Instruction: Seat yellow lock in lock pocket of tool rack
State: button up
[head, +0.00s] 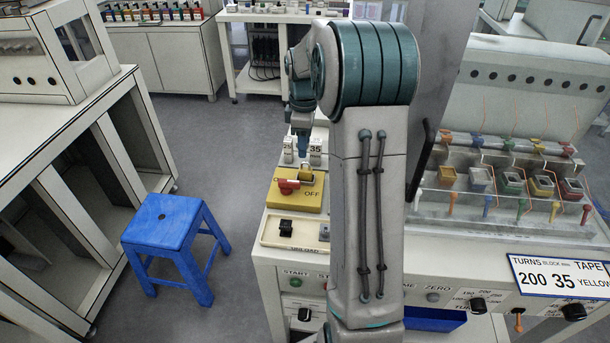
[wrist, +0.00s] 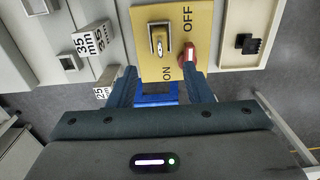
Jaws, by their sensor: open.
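A yellow panel (head: 296,194) with ON and OFF lettering lies on the bench top; it fills the top middle of the wrist view (wrist: 150,70). A small brass-yellow piece with a pale metal part, possibly the yellow lock (head: 306,177), stands on it and shows in the wrist view (wrist: 152,40). A red handle (head: 288,187) is beside it, also in the wrist view (wrist: 191,50). My open gripper (wrist: 160,86) has nothing between its fingers and is near the panel's edge, apart from the yellow piece. I cannot pick out the tool rack's lock pocket.
Blocks marked 35 mm (wrist: 90,38) and 25 mm (wrist: 103,92) stand beside the panel. A cream tray (head: 293,231) holds a black part. A blue stool (head: 172,225) stands on the floor.

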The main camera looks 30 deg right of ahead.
aim_at(306, 169)
notch_tip(306, 169, down, 9)
jog(key=shift+s+d+f+p, duration=0.15)
jog(key=shift+p, duration=0.15)
jog(key=shift+c, duration=0.3)
grip_shut()
